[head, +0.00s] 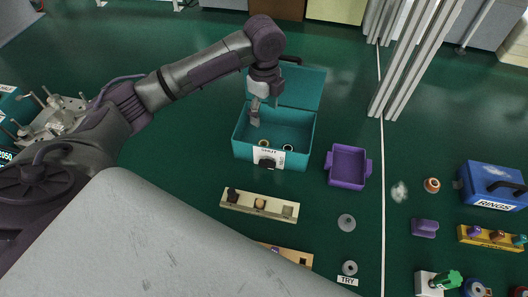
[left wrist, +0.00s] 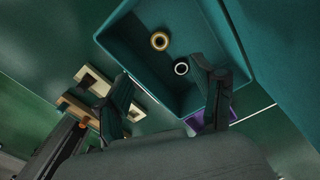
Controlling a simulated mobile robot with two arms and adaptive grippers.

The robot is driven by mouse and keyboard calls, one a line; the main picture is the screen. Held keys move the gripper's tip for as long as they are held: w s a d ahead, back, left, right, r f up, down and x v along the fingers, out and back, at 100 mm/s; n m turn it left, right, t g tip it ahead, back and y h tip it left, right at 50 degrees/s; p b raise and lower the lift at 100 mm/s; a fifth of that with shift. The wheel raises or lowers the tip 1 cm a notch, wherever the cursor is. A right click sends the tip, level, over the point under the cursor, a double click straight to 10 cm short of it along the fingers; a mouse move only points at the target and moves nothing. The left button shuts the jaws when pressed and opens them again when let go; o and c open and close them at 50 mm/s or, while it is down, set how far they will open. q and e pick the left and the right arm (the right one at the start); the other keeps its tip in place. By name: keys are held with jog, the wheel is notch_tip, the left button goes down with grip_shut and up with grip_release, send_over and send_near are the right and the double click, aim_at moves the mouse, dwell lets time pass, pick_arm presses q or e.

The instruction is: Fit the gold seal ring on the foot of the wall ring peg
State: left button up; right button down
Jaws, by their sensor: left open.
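The gold seal ring (left wrist: 160,41) lies on the floor of an open teal box, beside a pale-rimmed dark ring (left wrist: 181,68). In the head view two small rings show inside the teal box (head: 270,158); the left one looks like the gold ring (head: 264,143). My left gripper (head: 254,118) is open and empty, pointing down over the box's left part. In the left wrist view its two fingers (left wrist: 166,92) stand wide apart, with the rings beyond them. I cannot pick out the wall ring peg for certain. My right gripper is not in view.
The box's raised lid (head: 300,95) stands behind. A purple bin (head: 348,167) is right of the box; a cream block with several sockets (head: 258,205) is in front. Farther right are a blue RINGS box (head: 492,186) and a yellow peg block (head: 490,238). Metal posts rise behind.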

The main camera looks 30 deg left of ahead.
aim_at(264, 141)
pick_arm(q)
notch_tip(264, 141, down, 14)
jog(key=shift+a+r+p, duration=0.1)
jog(key=shift+p, duration=0.6)
jog(key=c, duration=1.1)
